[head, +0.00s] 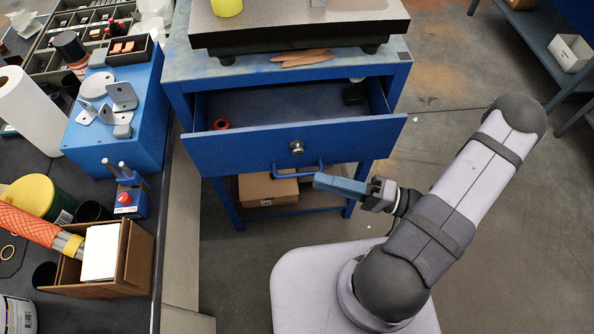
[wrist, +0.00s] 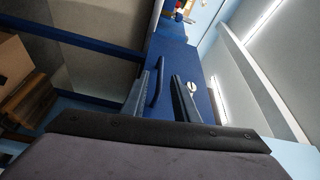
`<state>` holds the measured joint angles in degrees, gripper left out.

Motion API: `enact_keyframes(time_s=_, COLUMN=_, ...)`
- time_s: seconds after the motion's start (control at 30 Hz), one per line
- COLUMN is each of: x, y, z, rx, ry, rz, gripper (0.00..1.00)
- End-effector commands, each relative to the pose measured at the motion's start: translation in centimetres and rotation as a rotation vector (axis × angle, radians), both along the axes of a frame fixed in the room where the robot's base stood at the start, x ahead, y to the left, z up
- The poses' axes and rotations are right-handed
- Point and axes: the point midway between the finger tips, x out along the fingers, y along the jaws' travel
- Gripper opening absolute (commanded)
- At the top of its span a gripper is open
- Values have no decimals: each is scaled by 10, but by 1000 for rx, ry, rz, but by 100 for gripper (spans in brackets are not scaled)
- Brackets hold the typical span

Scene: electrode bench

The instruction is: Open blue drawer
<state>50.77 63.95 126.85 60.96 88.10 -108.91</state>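The blue drawer (head: 235,150) is pulled out of the blue bench, and its inside shows from above. Its front has a round metal knob (head: 297,147) and a blue bar handle (head: 285,176) below the knob. In the wrist view, the drawer front (wrist: 178,55), the knob (wrist: 194,83) and the handle (wrist: 156,82) show again. My gripper (head: 317,181) is at the handle's right end. In the wrist view its two fingers (wrist: 161,88) stand apart, with the handle bar between them in the picture and a gap beside the right finger. Contact with the bar cannot be told.
A red ring (head: 221,124) and a dark object (head: 353,93) lie in the drawer. A cardboard box (head: 268,190) sits on the shelf beneath. The cluttered dark workbench (head: 140,250) stands at left.

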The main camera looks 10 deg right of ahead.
Motion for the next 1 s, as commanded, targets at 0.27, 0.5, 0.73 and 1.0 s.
enact_keyframes(time_s=0.27, x=2, y=3, z=0, rx=13, ry=-10, rz=-5, gripper=27)
enact_keyframes(time_s=0.5, x=9, y=23, z=3, rx=13, ry=-8, rz=-1, gripper=27)
enact_keyframes(time_s=0.73, x=19, y=49, z=5, rx=13, ry=-7, rz=-1, gripper=27)
enact_keyframes(time_s=1.0, x=27, y=66, z=6, rx=11, ry=-9, rz=-4, gripper=27)
